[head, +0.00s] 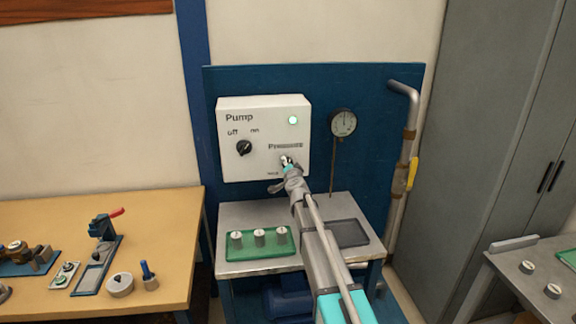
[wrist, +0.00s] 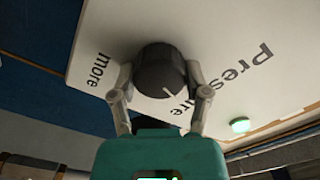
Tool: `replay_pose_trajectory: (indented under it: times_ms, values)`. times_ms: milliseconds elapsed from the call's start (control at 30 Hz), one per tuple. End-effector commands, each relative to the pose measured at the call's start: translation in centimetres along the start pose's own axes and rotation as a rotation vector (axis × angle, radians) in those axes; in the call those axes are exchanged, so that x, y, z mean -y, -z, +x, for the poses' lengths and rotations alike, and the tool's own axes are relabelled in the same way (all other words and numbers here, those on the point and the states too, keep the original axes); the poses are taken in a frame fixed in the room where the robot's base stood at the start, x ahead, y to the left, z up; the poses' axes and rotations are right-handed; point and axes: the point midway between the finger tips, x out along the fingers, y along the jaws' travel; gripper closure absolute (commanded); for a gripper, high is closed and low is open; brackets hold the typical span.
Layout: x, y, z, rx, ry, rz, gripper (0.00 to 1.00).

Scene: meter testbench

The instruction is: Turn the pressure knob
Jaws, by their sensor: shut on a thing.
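The white pump box (head: 262,115) is mounted on the blue panel, with a black off/on knob (head: 244,147) at its left and a lit green lamp (head: 293,120) at its upper right. My gripper (head: 288,163) is at the box's lower right and mostly hides the pressure knob there. In the wrist view the black pressure knob (wrist: 160,70) sits between the two fingers of my gripper (wrist: 161,84), which are shut on its sides. Its white mark points to the lower right in that view. The words "Pressure" and "more" show beside it.
A round gauge (head: 343,123) stands right of the box. A pipe with a yellow handle (head: 412,173) runs down the panel's right edge. Below, a metal bench (head: 230,213) holds a green tray (head: 232,252) with 3 meters and a dark tray (head: 348,234).

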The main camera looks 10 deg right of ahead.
Motion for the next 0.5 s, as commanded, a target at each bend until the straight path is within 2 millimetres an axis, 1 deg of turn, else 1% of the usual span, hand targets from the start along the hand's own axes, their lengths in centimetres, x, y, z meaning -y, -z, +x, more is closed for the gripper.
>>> replay_pose_trajectory:
  times_ms: [133, 367, 400, 467, 500]
  values:
    - [-0.03, 0.03, 0.07, -0.001, 0.0, 0.055, 0.86]
    - [-0.03, 0.04, 0.08, -0.001, 0.0, 0.059, 0.86]
    - [-0.03, 0.05, 0.09, -0.001, 0.0, 0.059, 0.37]
    - [-0.03, 0.05, 0.09, -0.001, 0.0, 0.059, 0.26]
    - [-0.03, 0.04, 0.08, -0.001, 0.0, 0.059, 0.18]
